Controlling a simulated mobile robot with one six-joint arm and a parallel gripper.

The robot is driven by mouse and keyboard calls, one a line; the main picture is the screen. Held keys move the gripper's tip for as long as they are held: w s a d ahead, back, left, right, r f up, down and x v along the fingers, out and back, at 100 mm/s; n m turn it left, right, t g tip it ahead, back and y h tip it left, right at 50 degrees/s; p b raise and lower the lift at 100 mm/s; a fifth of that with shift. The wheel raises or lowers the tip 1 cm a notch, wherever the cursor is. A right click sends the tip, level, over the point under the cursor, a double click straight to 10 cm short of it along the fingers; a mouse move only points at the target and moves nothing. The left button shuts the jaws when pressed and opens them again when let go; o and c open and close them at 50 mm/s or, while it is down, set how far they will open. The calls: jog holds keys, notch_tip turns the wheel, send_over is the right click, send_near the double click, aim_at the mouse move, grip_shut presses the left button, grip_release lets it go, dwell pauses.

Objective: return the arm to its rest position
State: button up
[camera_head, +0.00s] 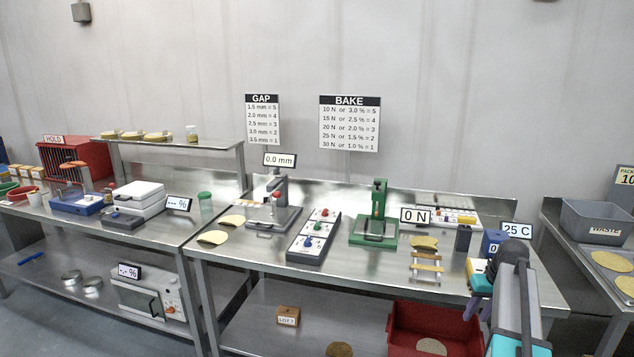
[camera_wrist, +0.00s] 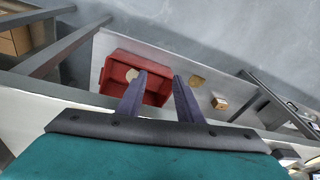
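My arm (camera_head: 518,295) shows at the lower right of the head view, in front of the right end of the steel bench (camera_head: 520,285). In the wrist view my gripper (camera_wrist: 160,78) has its two dark fingers apart, with no object held between them. Beyond the fingers, the wrist view looks down on a red bin (camera_wrist: 119,72) and a grey floor.
The red bin (camera_head: 400,325) is on the lower shelf near a small wooden box (camera_head: 288,316). On the bench are a green press (camera_head: 375,228), a button panel (camera_head: 314,236) and a 0 N display (camera_head: 415,216). A grey waste bin (camera_head: 597,222) stands right.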

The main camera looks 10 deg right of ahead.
jog(key=s+a+f+n+g+y, duration=0.15)
jog(key=s+a+f, duration=0.35)
jog(key=a+f, duration=0.9)
jog(key=s+a+f+n+g, duration=0.1)
jog(key=s+a+f+g, duration=0.3)
jog(key=a+f, duration=1)
jog(key=s+a+f, duration=0.3)
jog(key=s+f, duration=0.1)
jog(key=s, duration=0.5)
jog(key=s+a+f+g+h, duration=0.1)
jog(key=s+a+f, duration=0.3)
jog(key=s, duration=0.6)
jog(key=s+a+f+g+h, duration=0.1)
jog(key=s+a+f, duration=0.3)
jog(key=s, duration=0.6)
jog(key=shift+f+m, duration=0.35)
jog(key=shift+f, duration=0.2)
